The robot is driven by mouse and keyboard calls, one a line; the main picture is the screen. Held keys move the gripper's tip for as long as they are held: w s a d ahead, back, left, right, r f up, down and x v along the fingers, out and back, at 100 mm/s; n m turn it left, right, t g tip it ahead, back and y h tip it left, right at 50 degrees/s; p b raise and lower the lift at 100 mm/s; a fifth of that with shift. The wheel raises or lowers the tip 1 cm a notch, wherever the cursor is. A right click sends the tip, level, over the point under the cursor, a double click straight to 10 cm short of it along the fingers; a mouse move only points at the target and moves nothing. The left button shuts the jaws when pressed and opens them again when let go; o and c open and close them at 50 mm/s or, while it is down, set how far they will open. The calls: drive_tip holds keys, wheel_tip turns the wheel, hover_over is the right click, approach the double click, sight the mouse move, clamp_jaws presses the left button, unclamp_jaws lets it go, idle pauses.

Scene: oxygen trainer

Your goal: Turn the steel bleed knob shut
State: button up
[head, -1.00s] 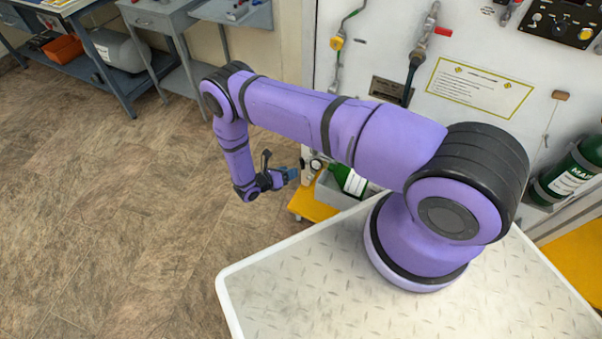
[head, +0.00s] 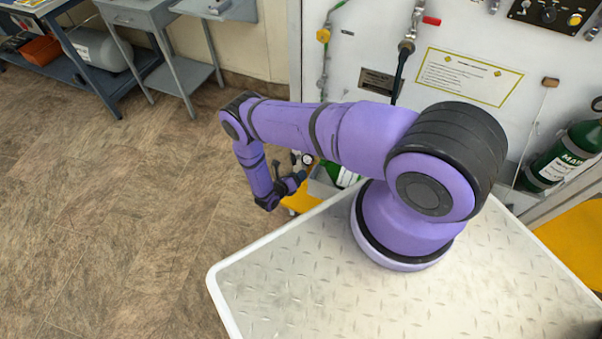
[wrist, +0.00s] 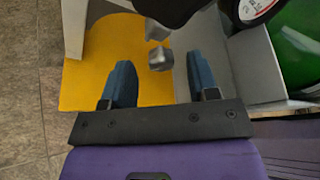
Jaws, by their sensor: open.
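The steel bleed knob (wrist: 160,60) shows in the wrist view as a small grey block below a dark fitting. My gripper (wrist: 158,66) is open, its two blue fingers on either side of the knob in that picture. Gaps show between the knob and both fingers. I cannot tell whether the fingertips are level with it in depth. In the head view my gripper (head: 300,178) is small, at the end of my bent arm beside the panel's lower part. I cannot make out the knob there.
A round gauge (wrist: 258,8) and a green cylinder (wrist: 297,45) are right of the fingers in the wrist view. A grey bracket wall (wrist: 255,65) stands close to the right finger. A yellow plate (wrist: 90,65) lies below. Open floor (head: 120,220) spreads left in the head view.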

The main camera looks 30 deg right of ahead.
drive_tip(key=shift+x, duration=1.35)
drive_tip(key=c, duration=0.9)
drive_tip(key=shift+m+t+y, duration=0.4)
drive_tip(key=shift+m+y, duration=0.2)
drive_tip(key=shift+m, duration=0.5)
drive_tip(key=o, duration=0.9)
drive_tip(key=v, duration=1.1)
